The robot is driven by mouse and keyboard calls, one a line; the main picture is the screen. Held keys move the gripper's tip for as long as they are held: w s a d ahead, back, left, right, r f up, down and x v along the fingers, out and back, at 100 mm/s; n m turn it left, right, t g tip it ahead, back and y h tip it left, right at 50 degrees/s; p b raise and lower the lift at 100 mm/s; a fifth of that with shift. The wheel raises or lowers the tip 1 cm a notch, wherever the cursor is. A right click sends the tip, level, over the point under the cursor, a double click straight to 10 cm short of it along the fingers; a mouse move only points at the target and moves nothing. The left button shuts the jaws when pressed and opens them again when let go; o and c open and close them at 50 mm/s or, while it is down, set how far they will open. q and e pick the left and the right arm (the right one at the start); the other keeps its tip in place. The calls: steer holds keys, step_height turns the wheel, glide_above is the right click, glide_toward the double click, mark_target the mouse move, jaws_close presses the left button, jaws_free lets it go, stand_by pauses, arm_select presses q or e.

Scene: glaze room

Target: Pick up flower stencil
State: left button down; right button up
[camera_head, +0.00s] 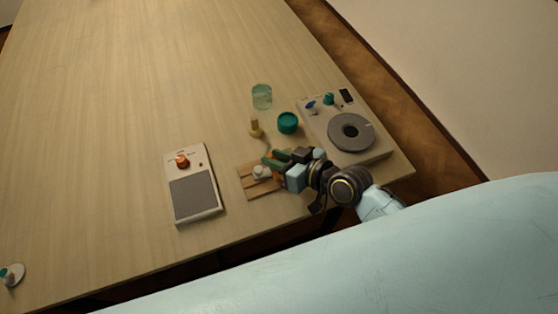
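I cannot single out a flower stencil with certainty. A small pale round piece (261,172) sits on a wooden board (252,188) near the table's front edge, and it may be the stencil or its handle. My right gripper (273,161) reaches in from the right over the board, its green and dark fingers just beside the pale piece. The fingers are too small and overlapped to tell whether they are apart or closed, or whether they touch it. They hide part of the board. My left gripper is not in view.
A turntable device (369,156) stands to the right, near the table edge. A white device (206,217) lies left. The table's (130,90) far left is clear.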

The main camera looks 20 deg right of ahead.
steer(key=shift+w+a+f, duration=0.1)
steer(key=shift+w+a, duration=0.05)
steer(key=shift+w, duration=0.1)
jaws_close()
step_height(320, 180, up, 10)
steer(key=p, duration=0.2)
steer(key=w+d+f+m+t+h+b, duration=0.2)
steer(key=d+m+h+b, duration=0.5)
steer(key=b, duration=0.3)
steer(key=shift+d+h+b, duration=0.4)
steer(key=shift+d, duration=0.15)
